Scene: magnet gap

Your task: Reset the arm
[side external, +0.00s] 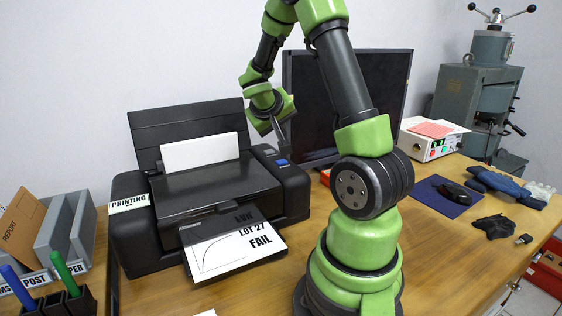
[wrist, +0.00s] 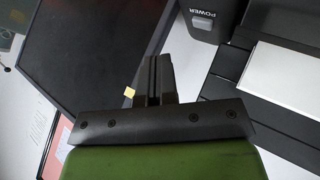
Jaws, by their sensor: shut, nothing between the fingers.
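My gripper (side external: 284,137) hangs in the air beside the right end of the black printer, close to its blue button. Its fingers also show in the wrist view (wrist: 155,70), where they are together with nothing between them. My green and black arm stands on the wooden table and is bent over toward the printer. The printer (side external: 150,243) has white paper in its rear feed and a printed sheet (side external: 235,248) reading "LOT 27 FAIL" in front. In the wrist view, a "POWER" label (wrist: 202,16) shows on a black housing.
A dark monitor (side external: 305,100) stands behind my arm, close to the gripper. Letter trays (side external: 68,228) and a pen holder (side external: 70,303) are at left. A white instrument box (side external: 425,145), a blue mouse mat (side external: 432,202), gloves (side external: 505,186) and a grey machine (side external: 470,95) are at right.

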